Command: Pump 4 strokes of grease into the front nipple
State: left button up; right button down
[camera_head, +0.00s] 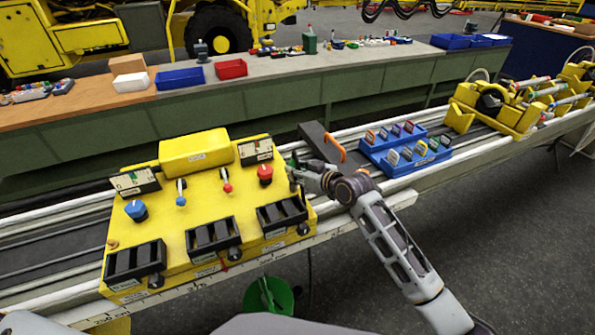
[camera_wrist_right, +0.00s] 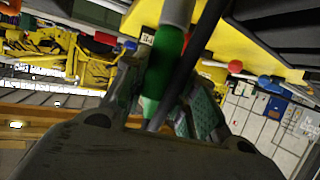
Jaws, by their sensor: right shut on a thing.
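My right gripper (camera_head: 303,170) is at the right edge of the yellow control box (camera_head: 200,262), beside the red mushroom button (camera_head: 265,172). In the right wrist view its fingers (camera_wrist_right: 172,98) are shut on a green handle (camera_wrist_right: 163,65) with a grey upper part (camera_wrist_right: 178,10). A dark bar runs beside the handle. In the head view the held thing is mostly hidden by the gripper. I cannot pick out the front nipple for certain in either view. My left gripper is not in view.
The box carries a blue knob (camera_head: 136,210), small levers and black slots. A blue tray (camera_head: 408,168) of coloured-handled pieces and a dark block with an orange handle (camera_head: 335,147) lie to the right. A green round thing (camera_head: 268,297) stands below the rail. Yellow machinery (camera_head: 495,108) is at right.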

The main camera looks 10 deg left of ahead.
jog(key=c, duration=1.1)
grip_release()
jog(key=shift+o, duration=0.2)
jog(key=shift+f, duration=0.1)
jog(key=shift+s+d, duration=0.1)
jog(key=shift+d, duration=0.05)
jog(key=v, duration=1.1)
jog(key=shift+s+d, duration=0.2)
jog(key=shift+d, duration=0.05)
jog(key=shift+r, duration=0.2)
